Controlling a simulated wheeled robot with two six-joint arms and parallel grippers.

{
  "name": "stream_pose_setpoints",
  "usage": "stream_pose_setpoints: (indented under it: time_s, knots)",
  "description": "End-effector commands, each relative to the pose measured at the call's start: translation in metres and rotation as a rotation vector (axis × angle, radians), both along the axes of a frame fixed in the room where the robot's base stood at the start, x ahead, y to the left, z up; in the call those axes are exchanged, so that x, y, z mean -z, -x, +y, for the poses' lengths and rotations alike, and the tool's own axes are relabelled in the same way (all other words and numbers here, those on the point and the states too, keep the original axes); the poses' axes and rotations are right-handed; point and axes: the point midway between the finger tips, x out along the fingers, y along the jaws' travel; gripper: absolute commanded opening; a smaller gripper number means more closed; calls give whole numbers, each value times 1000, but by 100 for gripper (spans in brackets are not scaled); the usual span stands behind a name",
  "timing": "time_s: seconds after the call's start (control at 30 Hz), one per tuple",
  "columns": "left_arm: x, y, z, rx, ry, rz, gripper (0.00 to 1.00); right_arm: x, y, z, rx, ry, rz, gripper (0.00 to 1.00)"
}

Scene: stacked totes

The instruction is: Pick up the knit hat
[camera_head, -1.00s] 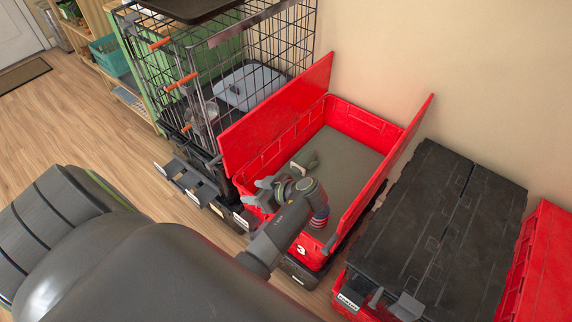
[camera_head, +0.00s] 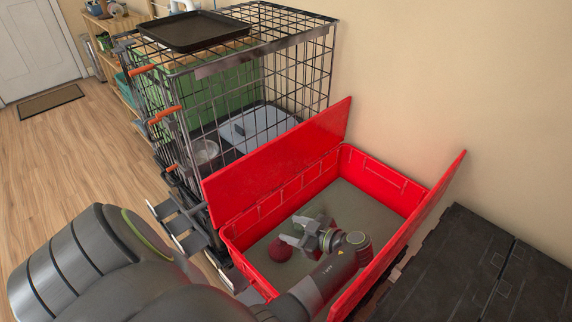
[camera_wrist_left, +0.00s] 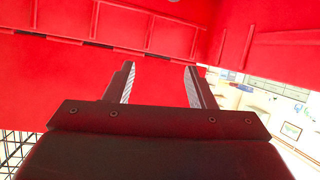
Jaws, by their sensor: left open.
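A small dark red, rounded thing, which looks like the knit hat (camera_head: 280,250), lies on the grey floor of the open red tote (camera_head: 236,262), towards its near left side. My left gripper (camera_head: 292,231) is inside the tote, right beside the hat, and partly overlaps it in the head view. Its jaws are open, and they show apart and empty in the left wrist view (camera_wrist_left: 160,85). The hat does not show in the left wrist view. I cannot tell whether a finger touches it. My right gripper is out of view.
The tote's red lid flaps stand raised on its left (camera_head: 275,160) and right (camera_head: 425,215). A black wire cage (camera_head: 295,75) with a dark tray (camera_head: 195,31) on top stands to the left. A black-lidded tote (camera_head: 470,265) is at the right. Wooden floor is clear at the left.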

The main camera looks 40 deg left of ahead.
Motion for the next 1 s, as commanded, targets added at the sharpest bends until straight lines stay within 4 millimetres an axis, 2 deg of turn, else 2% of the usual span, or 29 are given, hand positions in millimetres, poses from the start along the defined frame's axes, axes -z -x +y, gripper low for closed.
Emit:
stream_pose_setpoints:
  time_s: [0.27, 0.53, 0.63, 0.87, 1.0]
  knots:
    - [37, 0, 0, 1, 0, 6, 50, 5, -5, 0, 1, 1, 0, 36]
    - [78, 0, 0, 2, 0, 4, 50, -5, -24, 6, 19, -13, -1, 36]
    - [85, 0, 1, 1, 0, 2, 50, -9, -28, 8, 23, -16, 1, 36]
    - [90, 2, 18, -1, -1, 1, 50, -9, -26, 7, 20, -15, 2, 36]
    - [98, 4, 39, -1, -3, 3, 50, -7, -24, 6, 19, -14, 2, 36]
